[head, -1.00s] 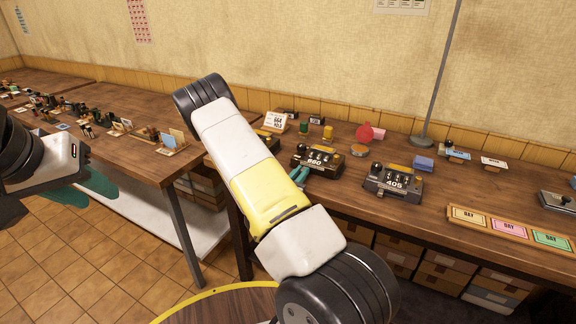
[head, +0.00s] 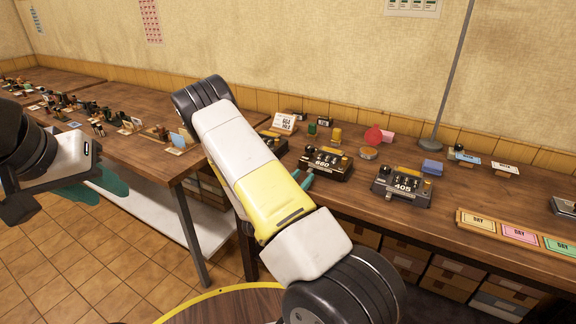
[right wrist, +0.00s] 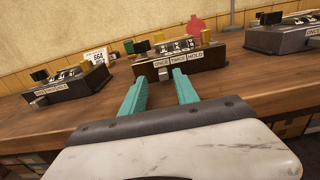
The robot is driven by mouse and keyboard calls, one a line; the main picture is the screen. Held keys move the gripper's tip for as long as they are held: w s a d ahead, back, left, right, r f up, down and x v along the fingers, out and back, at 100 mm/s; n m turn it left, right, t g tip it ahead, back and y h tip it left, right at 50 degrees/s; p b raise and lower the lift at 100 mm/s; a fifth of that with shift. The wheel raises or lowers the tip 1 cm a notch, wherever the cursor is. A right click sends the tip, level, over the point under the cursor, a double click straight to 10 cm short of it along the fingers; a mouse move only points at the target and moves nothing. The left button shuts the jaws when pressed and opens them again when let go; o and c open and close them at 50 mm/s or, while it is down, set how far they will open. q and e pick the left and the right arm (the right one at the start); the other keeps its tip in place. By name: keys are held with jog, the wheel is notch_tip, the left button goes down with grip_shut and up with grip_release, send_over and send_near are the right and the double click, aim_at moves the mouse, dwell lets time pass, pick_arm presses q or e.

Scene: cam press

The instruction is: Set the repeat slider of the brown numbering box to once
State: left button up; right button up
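The brown numbering box (head: 326,164) stands near the front of the right-hand table, its dials reading about 660. In the right wrist view, the brown numbering box (right wrist: 168,65) faces me with the labels ONCE, TWICE and HOLD. A small grey slider tab (right wrist: 163,74) seems to show below the strip near ONCE; its exact stop is hard to tell. My right gripper (right wrist: 160,84) is open and empty, its teal fingers pointing at the box front. It also shows in the head view (head: 304,179). My left gripper (head: 98,187) hangs far left, away from the box; its fingers are blurred.
A dark grey box (head: 402,186) reading 405 stands to the right. Another dark box (right wrist: 68,84) stands to the left, partly hidden by my arm in the head view. A tray of coloured cards (head: 518,234) lies at the front right. Bare wood separates the boxes.

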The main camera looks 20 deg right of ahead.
jog(key=v, duration=0.5)
dwell(0.3)
jog(key=s+d+r+m+g, duration=0.6)
jog(key=s+r+m+g, duration=0.4)
jog(key=s+m+g, duration=0.15)
jog(key=s+a+r+m+g+y, duration=0.2)
jog(key=s+a+r+m+y, duration=0.15)
jog(key=s+m+y, duration=0.35)
jog(key=s+a+r+m+t+y, duration=0.2)
jog(key=a+r+m+t+y, duration=0.1)
jog(key=a+r, duration=0.3)
jog(key=s+a+r+m+t+y, duration=0.2)
jog(key=a+r+m+t+y, duration=0.2)
jog(key=a+r, duration=0.3)
jog(key=a+t+y, duration=0.1)
jog(key=a, duration=0.2)
jog(key=shift+s+r+y, duration=0.3)
jog(key=shift+s+y, duration=0.05)
jog(key=shift+y, duration=0.05)
